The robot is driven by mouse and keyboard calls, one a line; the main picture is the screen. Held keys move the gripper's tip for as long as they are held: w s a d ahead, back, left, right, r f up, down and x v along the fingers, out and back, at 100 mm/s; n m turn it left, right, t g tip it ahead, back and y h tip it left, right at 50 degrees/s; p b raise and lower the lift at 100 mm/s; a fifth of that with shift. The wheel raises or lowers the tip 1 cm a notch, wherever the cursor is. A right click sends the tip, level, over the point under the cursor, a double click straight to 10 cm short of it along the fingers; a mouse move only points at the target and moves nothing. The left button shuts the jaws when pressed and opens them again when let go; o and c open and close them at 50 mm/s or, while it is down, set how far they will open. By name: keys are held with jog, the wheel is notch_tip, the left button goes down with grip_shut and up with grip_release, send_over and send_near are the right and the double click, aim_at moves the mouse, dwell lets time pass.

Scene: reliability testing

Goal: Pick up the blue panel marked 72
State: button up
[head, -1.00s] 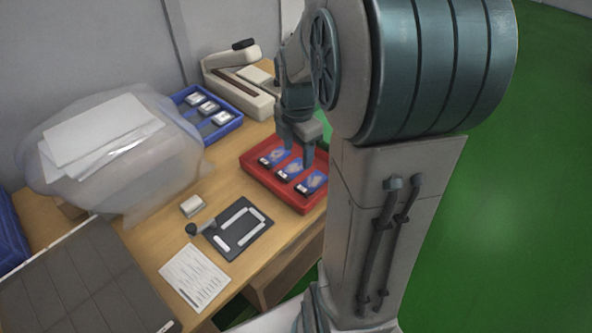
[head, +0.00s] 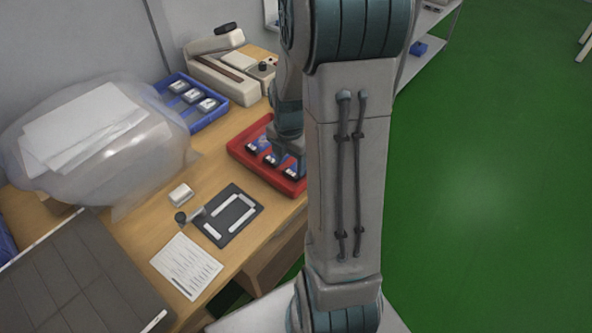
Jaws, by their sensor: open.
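A red tray (head: 241,153) stands on the wooden table and holds several blue panels in a row. The left panel (head: 257,144), the middle panel (head: 272,157) and the right panel (head: 291,172) show in part. Their markings are too small to read, so I cannot tell which is 72. My gripper (head: 286,152) is open, low over the tray's middle and right side. My arm hides the tray's right end and part of the panels. I cannot tell whether the fingers touch a panel.
A blue tray (head: 212,121) with several small white-and-dark items stands behind. A beige device (head: 222,70) is at the back. A black plate fixture (head: 233,215), a white block (head: 180,194) and a paper sheet (head: 186,265) lie in front. A bulky plastic bag (head: 150,165) stands left.

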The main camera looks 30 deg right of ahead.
aim_at(291, 173)
jog(key=shift+d+f, duration=0.15)
jog(key=shift+f, duration=1.7)
jog(key=c, duration=0.7)
jog(key=shift+c, duration=0.2)
jog(key=shift+r, duration=0.1)
